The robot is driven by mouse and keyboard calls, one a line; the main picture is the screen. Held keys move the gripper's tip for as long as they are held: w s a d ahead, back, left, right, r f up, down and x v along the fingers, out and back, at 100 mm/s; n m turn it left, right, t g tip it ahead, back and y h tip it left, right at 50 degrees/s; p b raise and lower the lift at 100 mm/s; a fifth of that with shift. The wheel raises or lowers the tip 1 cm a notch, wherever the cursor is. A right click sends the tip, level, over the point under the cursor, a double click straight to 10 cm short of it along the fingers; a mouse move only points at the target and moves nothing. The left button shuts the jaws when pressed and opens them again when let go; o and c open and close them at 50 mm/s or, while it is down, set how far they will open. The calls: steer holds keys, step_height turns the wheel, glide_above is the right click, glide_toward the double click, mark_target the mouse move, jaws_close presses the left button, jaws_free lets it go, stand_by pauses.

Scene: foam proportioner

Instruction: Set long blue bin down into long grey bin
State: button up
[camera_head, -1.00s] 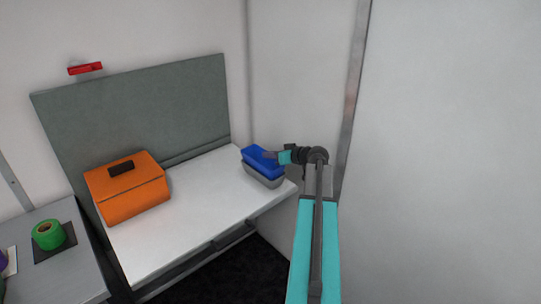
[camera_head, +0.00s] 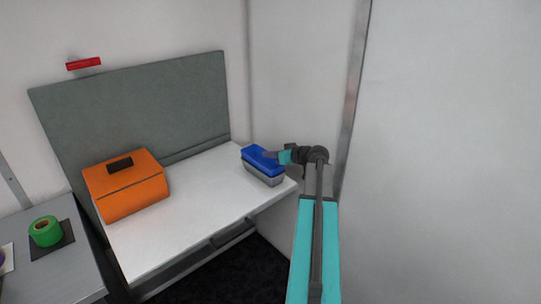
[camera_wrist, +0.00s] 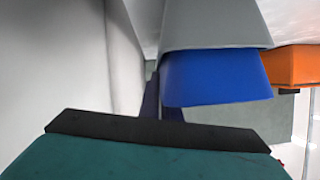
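The long blue bin (camera_head: 258,160) sits upright at the mouth of the long grey bin (camera_head: 264,178), its upper part showing above the grey rim. The grey bin stands on the right end of the white worktop. My gripper (camera_head: 270,155) reaches in from the right and is shut on the blue bin's right end wall. In the wrist view, the blue bin (camera_wrist: 215,78) lies right against the grey bin (camera_wrist: 215,28), which covers part of it. How deep the blue bin sits is hidden by the grey walls.
An orange box (camera_head: 125,188) with a dark handle stands to the left on the white worktop (camera_head: 195,215). Green tape (camera_head: 46,231) lies on the grey table further left. Walls are close behind and right of the bins. The worktop's middle is clear.

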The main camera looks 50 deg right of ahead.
steer(key=o, duration=0.4)
steer(key=shift+r+p, duration=0.25)
steer(key=shift+p, duration=0.1)
steer(key=shift+r+p, duration=0.5)
steer(key=shift+p, duration=0.2)
steer(key=b+v, duration=0.2)
steer(key=v, duration=1)
steer(key=shift+f, duration=0.15)
